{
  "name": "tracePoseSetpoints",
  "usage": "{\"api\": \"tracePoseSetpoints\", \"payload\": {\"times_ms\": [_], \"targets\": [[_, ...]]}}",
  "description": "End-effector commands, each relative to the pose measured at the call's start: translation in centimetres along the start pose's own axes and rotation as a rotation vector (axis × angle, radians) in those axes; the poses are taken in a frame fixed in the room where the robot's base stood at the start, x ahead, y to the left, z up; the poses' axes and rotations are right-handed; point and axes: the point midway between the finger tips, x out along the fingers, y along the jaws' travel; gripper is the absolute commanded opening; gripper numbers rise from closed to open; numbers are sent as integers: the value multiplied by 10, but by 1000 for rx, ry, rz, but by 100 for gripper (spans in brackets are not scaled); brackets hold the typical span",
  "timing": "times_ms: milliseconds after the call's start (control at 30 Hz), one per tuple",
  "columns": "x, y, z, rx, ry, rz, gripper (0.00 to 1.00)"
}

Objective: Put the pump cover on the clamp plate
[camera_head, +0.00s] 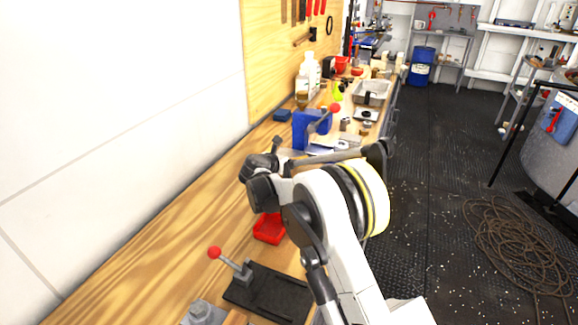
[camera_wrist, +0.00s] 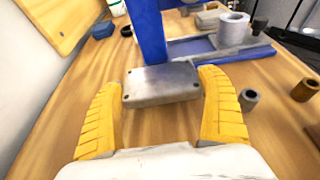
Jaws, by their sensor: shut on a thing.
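The pump cover, a grey metal block with holes near its corners (camera_wrist: 160,83), sits between the two yellow fingers of my gripper (camera_wrist: 162,105) in the wrist view. The fingers are shut on its sides, and it is held over the wooden bench. In the head view my arm hides the gripper and the cover. A dark flat plate with a red-knobbed lever, which looks like the clamp plate (camera_head: 284,296), lies on the near bench at the bottom. My arm covers part of its right side. It is not visible in the wrist view.
A blue press (camera_head: 302,128) stands just beyond the cover; its blue column (camera_wrist: 147,32) shows close ahead. A red tray (camera_head: 268,229) lies between my arm and the dark plate. Small cylinders (camera_wrist: 249,99) stand right of the gripper. Bare wood lies along the left wall.

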Motion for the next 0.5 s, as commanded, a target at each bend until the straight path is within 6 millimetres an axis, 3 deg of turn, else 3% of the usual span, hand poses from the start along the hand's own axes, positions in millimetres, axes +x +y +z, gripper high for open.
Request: {"api": "tracePoseSetpoints", "payload": {"times_ms": [133,500], "targets": [[10,0,-26,0,0,0,49],[11,0,-29,0,0,0,49]]}}
